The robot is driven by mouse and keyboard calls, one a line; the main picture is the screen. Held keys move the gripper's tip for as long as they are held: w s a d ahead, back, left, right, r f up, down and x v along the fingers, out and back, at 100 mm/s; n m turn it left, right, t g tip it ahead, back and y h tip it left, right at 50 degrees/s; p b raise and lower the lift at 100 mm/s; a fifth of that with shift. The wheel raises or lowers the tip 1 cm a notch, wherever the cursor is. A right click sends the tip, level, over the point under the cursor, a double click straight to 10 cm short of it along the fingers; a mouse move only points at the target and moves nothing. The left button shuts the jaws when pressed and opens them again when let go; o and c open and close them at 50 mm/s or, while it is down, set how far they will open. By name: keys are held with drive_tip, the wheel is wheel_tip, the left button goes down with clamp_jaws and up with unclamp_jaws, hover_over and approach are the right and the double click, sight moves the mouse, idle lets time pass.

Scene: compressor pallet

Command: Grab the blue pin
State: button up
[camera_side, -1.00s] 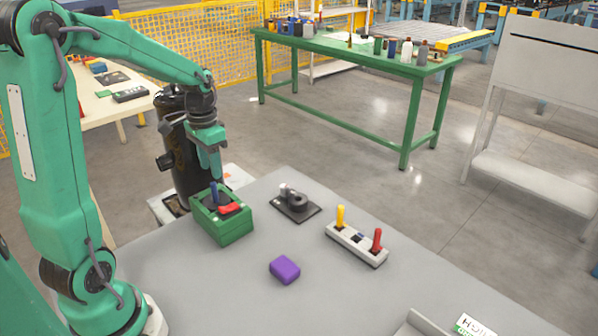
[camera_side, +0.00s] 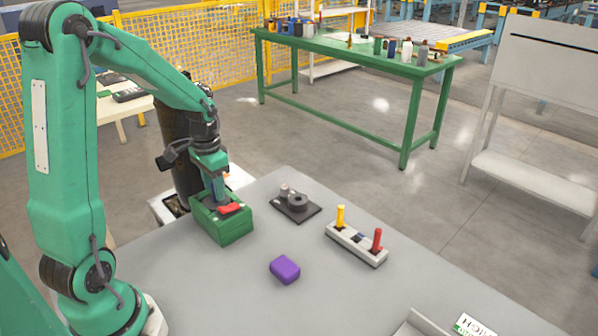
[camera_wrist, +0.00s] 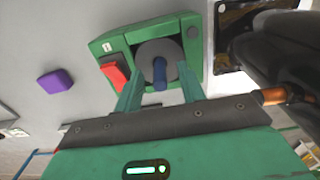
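The blue pin (camera_wrist: 159,75) stands upright in a grey round socket on the green box (camera_wrist: 112,43), as the wrist view shows. My gripper (camera_side: 217,190) is lowered over the box. In the wrist view its two fingers (camera_wrist: 160,80) are apart, one on each side of the blue pin, with gaps left between finger and pin. In the side view the fingers hide most of the pin.
A red switch (camera_side: 229,208) sits on the box beside the pin. A black cylinder (camera_side: 180,130) stands behind the box.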

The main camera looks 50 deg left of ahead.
drive_tip(key=shift+c, duration=0.4)
clamp_jaws()
drive_tip(key=shift+r, duration=0.1)
drive_tip(key=shift+r, duration=0.45)
wheel_tip(320, 180, up, 3)
drive_tip(key=shift+r, duration=0.15)
drive_tip(key=d+r, duration=0.6)
drive_tip(key=d, duration=0.5)
drive_tip(key=shift+s+d+r, duration=0.3)
drive_tip(key=shift+s+d, duration=0.05)
drive_tip(key=shift+s, duration=0.05)
